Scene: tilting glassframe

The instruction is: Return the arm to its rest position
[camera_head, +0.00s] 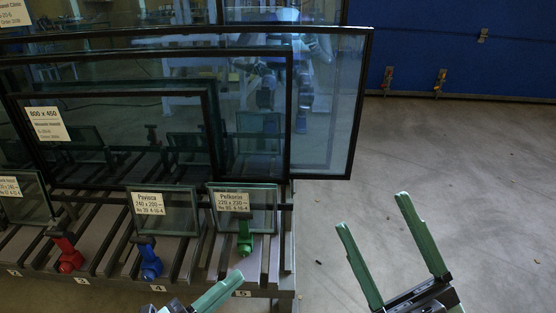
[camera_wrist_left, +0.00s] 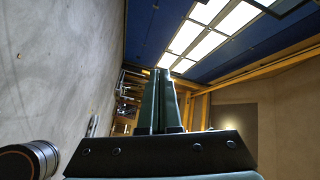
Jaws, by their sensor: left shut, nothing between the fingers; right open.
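My left gripper (camera_head: 236,276) shows at the bottom middle of the head view, in front of the rack's front edge. Its green fingers also show in the left wrist view (camera_wrist_left: 160,75), upright and pressed together with nothing between them. My right gripper (camera_head: 373,213) is at the lower right of the head view, over the bare floor. Its two green fingers are wide apart and empty. Both grippers are apart from the glass. Most of my left arm is out of the head view.
A rack (camera_head: 262,292) with numbered slots holds several upright glass panes, including a small labelled one (camera_head: 262,205). Red (camera_head: 68,254), blue (camera_head: 150,262) and green (camera_head: 245,238) clamps stand at its front. The concrete floor (camera_head: 470,180) at right is clear before a blue door (camera_head: 460,45).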

